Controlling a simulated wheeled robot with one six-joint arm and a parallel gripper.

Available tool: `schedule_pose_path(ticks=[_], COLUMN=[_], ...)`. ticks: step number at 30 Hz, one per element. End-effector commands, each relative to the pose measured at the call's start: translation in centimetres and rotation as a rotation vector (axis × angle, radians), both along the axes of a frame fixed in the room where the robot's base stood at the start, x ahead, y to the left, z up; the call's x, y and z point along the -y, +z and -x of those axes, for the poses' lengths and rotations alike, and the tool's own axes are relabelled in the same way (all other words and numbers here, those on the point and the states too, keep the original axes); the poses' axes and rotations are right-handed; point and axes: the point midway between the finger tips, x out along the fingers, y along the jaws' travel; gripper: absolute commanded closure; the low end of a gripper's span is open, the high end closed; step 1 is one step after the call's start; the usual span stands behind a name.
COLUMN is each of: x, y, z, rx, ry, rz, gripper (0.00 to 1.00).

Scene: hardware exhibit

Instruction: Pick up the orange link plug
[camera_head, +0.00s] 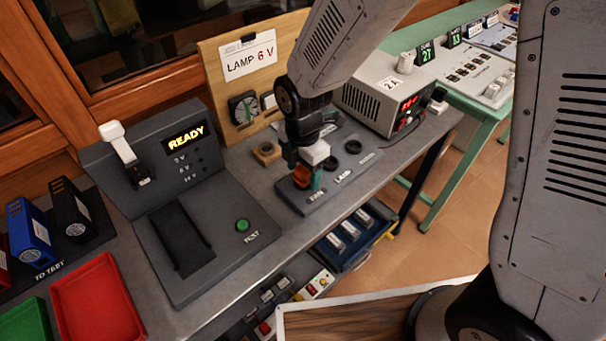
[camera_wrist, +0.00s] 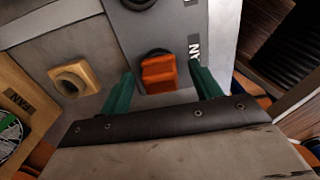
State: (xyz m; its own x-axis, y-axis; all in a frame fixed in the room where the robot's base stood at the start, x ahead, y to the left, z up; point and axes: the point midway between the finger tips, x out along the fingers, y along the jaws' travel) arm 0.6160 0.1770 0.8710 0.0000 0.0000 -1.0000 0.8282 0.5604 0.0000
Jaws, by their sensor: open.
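The orange link plug (camera_wrist: 158,74) stands on a grey socket panel, at the position labelled FAN. In the head view the orange link plug (camera_head: 301,176) is partly covered by my gripper. My gripper (camera_wrist: 164,88) has two green fingers, open, one on each side of the plug with gaps between. In the head view my gripper (camera_head: 310,178) points down over the panel (camera_head: 345,182). Whether the fingers touch the plug cannot be seen in the head view.
A small wooden ring block (camera_head: 267,152) lies beside the panel. Behind stands a wooden board (camera_head: 225,80) marked LAMP 6 V. A grey power supply (camera_head: 385,98) stands to the right. A tester reading READY (camera_head: 185,140) and a red tray (camera_head: 97,300) are left.

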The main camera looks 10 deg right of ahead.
Motion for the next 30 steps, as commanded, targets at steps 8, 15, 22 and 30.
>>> schedule_pose_path(ticks=[8,15,22,30], x=[0.0,0.0,0.0,-0.3], y=[0.0,0.0,0.4,3.9], z=[0.0,0.0,0.0,0.0], rx=[0.000,0.000,0.001,0.004], ry=[-0.001,-0.001,0.000,0.003], rz=[0.000,0.000,-0.001,-0.003], gripper=[0.56,0.85,0.85,0.85])
